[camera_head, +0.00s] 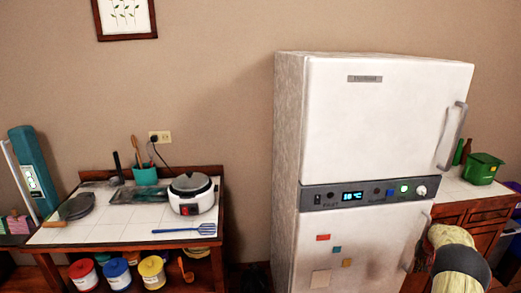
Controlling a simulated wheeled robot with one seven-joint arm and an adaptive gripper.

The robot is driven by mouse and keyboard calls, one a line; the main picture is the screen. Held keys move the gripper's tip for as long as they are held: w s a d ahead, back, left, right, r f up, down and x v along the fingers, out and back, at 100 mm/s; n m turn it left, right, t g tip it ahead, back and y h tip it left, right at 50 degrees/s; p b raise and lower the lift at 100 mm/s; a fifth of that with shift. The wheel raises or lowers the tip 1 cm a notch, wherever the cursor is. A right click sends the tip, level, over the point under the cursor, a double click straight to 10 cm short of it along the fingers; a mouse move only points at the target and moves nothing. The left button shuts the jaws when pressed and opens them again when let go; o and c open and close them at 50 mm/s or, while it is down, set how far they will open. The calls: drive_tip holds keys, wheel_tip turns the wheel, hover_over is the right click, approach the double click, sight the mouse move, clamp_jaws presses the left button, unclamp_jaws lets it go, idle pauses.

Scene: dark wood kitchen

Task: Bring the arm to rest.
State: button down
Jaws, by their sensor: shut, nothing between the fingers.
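My gripper is not in view in the head view. A rounded tan and dark form (458,262) shows at the lower right edge, in front of the fridge's right side. It looks like part of my arm, but I cannot be sure. Its lower end is cut off by the picture's edge. No fingers show anywhere.
A white fridge (380,130) stands right of centre, both doors shut. Left is a tiled table (120,230) with a rice cooker (193,195), a blue spatula (188,229) and a teal utensil pot (145,175). A counter with a green container (483,168) is at right.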

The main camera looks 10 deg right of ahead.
drive_tip(key=s+a+f+g+y, duration=0.2)
drive_tip(key=s+a+f, duration=0.2)
drive_tip(key=s+a, duration=0.35)
drive_tip(key=s+a+r+n, duration=0.1)
drive_tip(key=s+a+r, duration=0.2)
drive_tip(key=a+r, duration=0.95)
drive_tip(key=s+a+r+n, duration=0.1)
drive_tip(key=s+a+r, duration=0.2)
drive_tip(key=a+r, duration=0.9)
drive_tip(key=s+a+r+n+t, duration=0.1)
drive_tip(key=s+a+r, duration=0.3)
drive_tip(key=a, duration=0.6)
drive_tip(key=s+a+r+n+t, duration=0.2)
drive_tip(key=s+a+r, duration=0.3)
drive_tip(key=a, duration=0.6)
drive_tip(key=s+a+r+n+t, duration=0.1)
drive_tip(key=s+a+r+n, duration=0.3)
drive_tip(key=s+a, duration=0.3)
drive_tip(key=a, duration=0.3)
drive_tip(key=shift+s+a+r+t+y, duration=0.2)
drive_tip(key=shift+s+r+t+y, duration=0.05)
drive_tip(key=shift+s+t+y, duration=0.15)
